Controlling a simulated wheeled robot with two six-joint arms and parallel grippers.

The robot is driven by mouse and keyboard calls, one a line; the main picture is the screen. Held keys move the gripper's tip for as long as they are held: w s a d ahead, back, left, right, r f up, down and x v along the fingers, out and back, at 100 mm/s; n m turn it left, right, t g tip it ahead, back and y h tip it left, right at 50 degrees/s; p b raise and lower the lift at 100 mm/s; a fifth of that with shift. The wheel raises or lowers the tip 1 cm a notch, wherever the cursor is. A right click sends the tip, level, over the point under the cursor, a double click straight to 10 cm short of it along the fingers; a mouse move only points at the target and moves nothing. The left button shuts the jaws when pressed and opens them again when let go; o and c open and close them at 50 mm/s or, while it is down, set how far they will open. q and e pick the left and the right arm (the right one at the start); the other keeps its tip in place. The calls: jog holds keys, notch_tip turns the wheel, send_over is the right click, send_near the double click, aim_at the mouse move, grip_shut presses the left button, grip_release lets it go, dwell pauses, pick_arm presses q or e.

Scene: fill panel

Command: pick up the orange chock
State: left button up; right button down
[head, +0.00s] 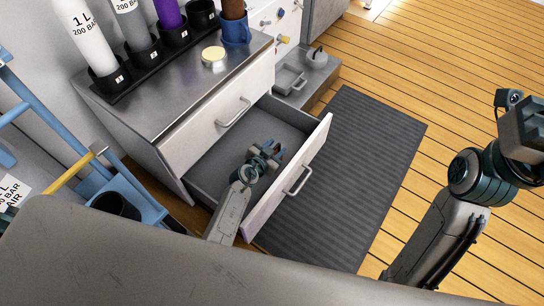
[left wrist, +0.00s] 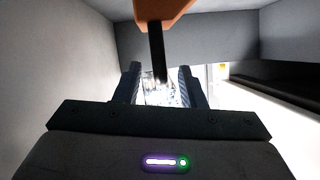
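An orange chock (left wrist: 163,12) shows at the top edge of the left wrist view, partly cut off. A dark narrow bar (left wrist: 157,52) runs from it down between the finger tips. My left gripper (head: 268,155) is inside the open drawer (head: 213,163). In the left wrist view its two fingers (left wrist: 159,86) stand apart with a gap to either side of the bar, so it is open. I cannot make out the chock in the head view. My right gripper (head: 525,130) is at the right edge, away from the drawer; its finger state is unclear.
The drawer front with its handle (head: 298,181) stands pulled out from the cabinet. Cylinders, a blue mug (head: 236,31) and a round tin (head: 213,57) are on the cabinet top. A blue ladder-like frame (head: 128,188) stands left. A dark mat (head: 370,150) lies right of the drawer.

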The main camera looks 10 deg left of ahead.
pick_arm(q)
grip_shut()
dwell(1.3)
